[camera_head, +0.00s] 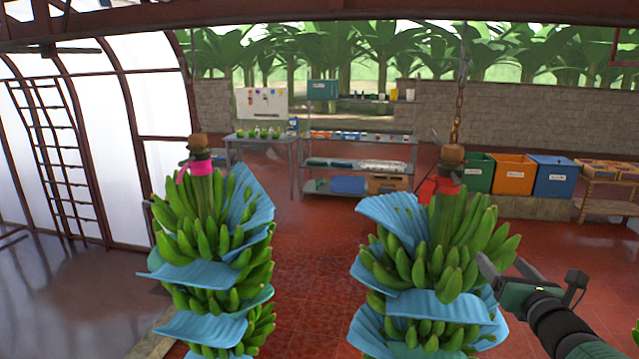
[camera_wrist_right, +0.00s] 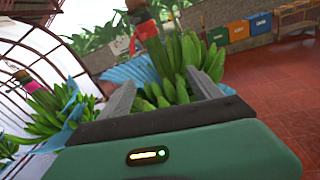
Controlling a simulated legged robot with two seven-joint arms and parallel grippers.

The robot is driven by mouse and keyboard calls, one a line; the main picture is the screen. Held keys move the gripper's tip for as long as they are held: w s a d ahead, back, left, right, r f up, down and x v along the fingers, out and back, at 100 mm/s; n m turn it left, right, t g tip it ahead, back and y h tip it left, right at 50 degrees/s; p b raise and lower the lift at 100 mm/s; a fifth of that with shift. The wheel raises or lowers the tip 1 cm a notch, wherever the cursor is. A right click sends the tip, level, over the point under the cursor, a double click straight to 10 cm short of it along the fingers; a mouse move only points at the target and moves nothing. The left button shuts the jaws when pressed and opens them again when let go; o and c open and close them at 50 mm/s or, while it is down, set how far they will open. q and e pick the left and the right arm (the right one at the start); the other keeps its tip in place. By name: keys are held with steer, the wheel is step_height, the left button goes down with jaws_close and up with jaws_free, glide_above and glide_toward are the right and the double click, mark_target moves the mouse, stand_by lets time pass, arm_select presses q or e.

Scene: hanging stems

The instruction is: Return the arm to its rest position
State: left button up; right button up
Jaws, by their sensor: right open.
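My right arm comes in from the lower right of the head view, with its right gripper (camera_head: 528,270) beside the right banana bunch (camera_head: 443,258). The gripper is open, and its two fingers also show spread in the wrist view (camera_wrist_right: 163,92). Nothing is between the fingers that I can make out; the green bananas lie beyond them. Whether a finger touches the bunch, I cannot tell. The right bunch hangs by its stem, with blue sheets between its hands and a red ribbon near the top. My left gripper is not in view.
A left banana bunch (camera_head: 205,245) with blue sheets and a pink ribbon (camera_head: 200,168) hangs apart from the right one. Green, orange (camera_head: 514,174) and blue bins stand behind at the right. A shelf rack (camera_head: 358,140) stands at the back. Open red floor lies between.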

steer(key=s+a+f+m+g+b, duration=0.1)
steer(key=s+a+f+m+g, duration=0.2)
steer(key=f+m, duration=0.45)
steer(key=s+a+f+m+g+h+b, duration=0.1)
steer(key=s+a+f+m+g, duration=0.15)
steer(key=f+m, duration=0.45)
steer(key=s+a+f+m+g+b, duration=0.1)
steer(key=s+a+f+m+g, duration=0.2)
steer(key=f+m, duration=0.45)
steer(key=s+a+f+m+g+y, duration=0.1)
steer(key=s+a+f+m+g, duration=0.2)
steer(key=s, duration=0.7)
steer(key=s+a+f+m+g+y+b, duration=0.1)
steer(key=s+a+f+m+g, duration=0.2)
steer(key=s+a+f+m, duration=0.4)
steer(key=s+f+m, duration=0.1)
steer(key=s+f, duration=0.2)
steer(key=f, duration=0.1)
steer(key=shift+f+m, duration=0.25)
steer(key=shift+m, duration=0.05)
steer(key=shift+g, duration=0.25)
steer(key=shift+c, duration=0.2)
